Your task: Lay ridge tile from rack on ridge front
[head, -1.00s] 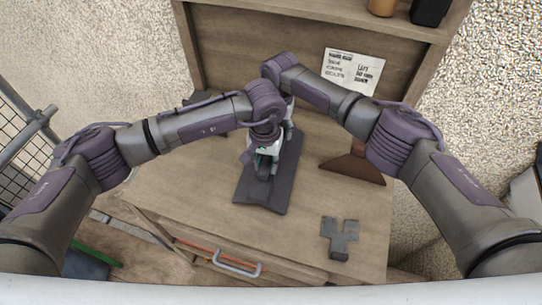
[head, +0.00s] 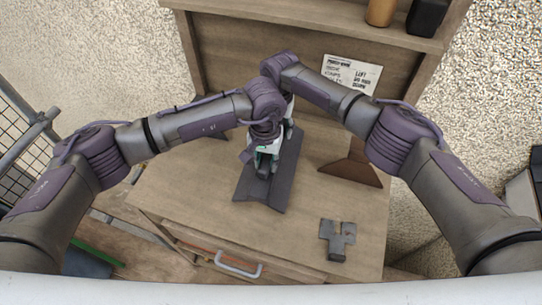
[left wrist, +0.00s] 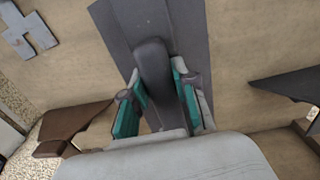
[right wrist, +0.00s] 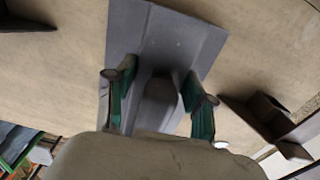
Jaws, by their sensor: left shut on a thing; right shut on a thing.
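A long dark grey angled ridge tile (head: 262,190) lies along the middle of the wooden bench, its near end toward me. My left gripper (head: 264,163) is over its near half; in the left wrist view its green-padded fingers (left wrist: 158,98) are shut on a rounded raised block (left wrist: 152,65) on the tile. My right gripper is mostly hidden behind the left one in the head view. In the right wrist view its fingers (right wrist: 160,100) are shut on another raised block (right wrist: 160,90) of the same tile. I cannot tell whether the tile touches the bench.
The wooden bench (head: 210,195) has a drawer handle (head: 238,264) at its front. A brown angled stand (head: 352,165) is right of the tile, and a grey notched plate (head: 337,238) is near the front right. A printed sheet (head: 352,73) is on the back board under a shelf.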

